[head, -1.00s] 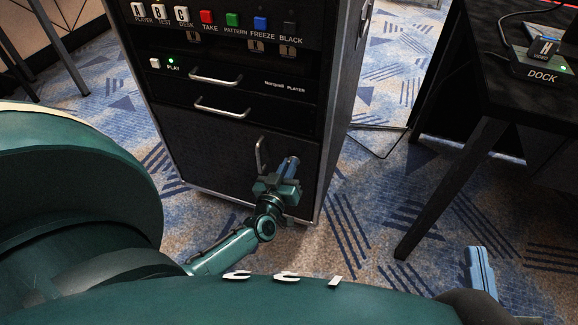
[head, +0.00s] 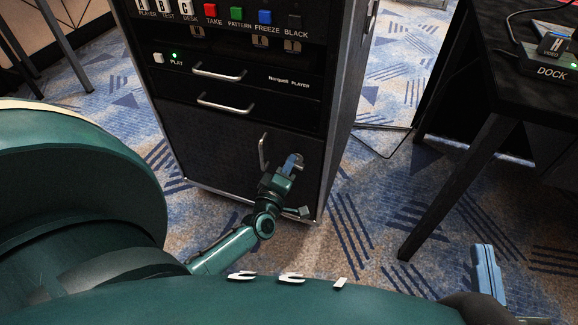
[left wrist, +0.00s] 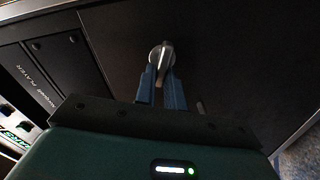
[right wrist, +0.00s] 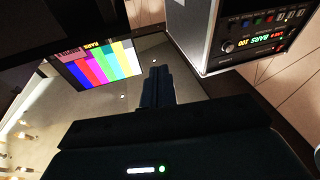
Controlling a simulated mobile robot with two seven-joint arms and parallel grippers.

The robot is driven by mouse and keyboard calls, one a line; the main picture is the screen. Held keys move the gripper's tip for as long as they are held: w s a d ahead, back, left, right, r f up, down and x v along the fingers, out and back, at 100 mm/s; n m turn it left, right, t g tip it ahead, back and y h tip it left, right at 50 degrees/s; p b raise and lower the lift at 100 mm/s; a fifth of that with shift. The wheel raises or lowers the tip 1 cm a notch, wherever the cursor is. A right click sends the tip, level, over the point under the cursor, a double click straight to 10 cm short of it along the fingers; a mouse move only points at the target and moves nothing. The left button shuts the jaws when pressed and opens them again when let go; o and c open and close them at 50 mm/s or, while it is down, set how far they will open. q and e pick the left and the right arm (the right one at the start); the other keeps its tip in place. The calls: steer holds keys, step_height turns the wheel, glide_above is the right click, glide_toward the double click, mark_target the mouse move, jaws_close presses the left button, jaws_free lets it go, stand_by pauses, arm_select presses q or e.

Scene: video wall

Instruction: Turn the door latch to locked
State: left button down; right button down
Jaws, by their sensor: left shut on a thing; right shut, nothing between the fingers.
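The door latch is a small metal lever on a round base (left wrist: 161,56) in the left wrist view. It is on the dark lower door (head: 205,145) of the rack, right of the door's upright handle (head: 263,152). My left gripper (head: 293,167) is at the latch, its blue fingers (left wrist: 160,88) shut on the lever from both sides. In the head view the fingers largely hide the latch. Any lock marking is too dark to read. My right gripper (head: 487,268) is shut and empty, away from the rack; its fingers show in the right wrist view (right wrist: 157,86).
Above the door are two drawer handles (head: 225,105) and a row of coloured buttons (head: 237,14). A black table (head: 490,75) with a dock (head: 548,66) stands at the right. Carpet is open between rack and table. The right wrist view shows a colour-bar screen (right wrist: 98,65).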

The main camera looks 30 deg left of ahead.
arm_select(q)
steer(key=shift+f+n+b, duration=0.15)
steer(key=shift+n+b, duration=0.15)
steer(key=shift+n, duration=0.7)
steer(key=shift+f+n+b, duration=0.1)
steer(key=shift+n+b, duration=0.15)
steer(key=shift+n, duration=0.75)
steer(key=c, duration=1.5)
jaws_free()
steer(key=shift+s, duration=0.1)
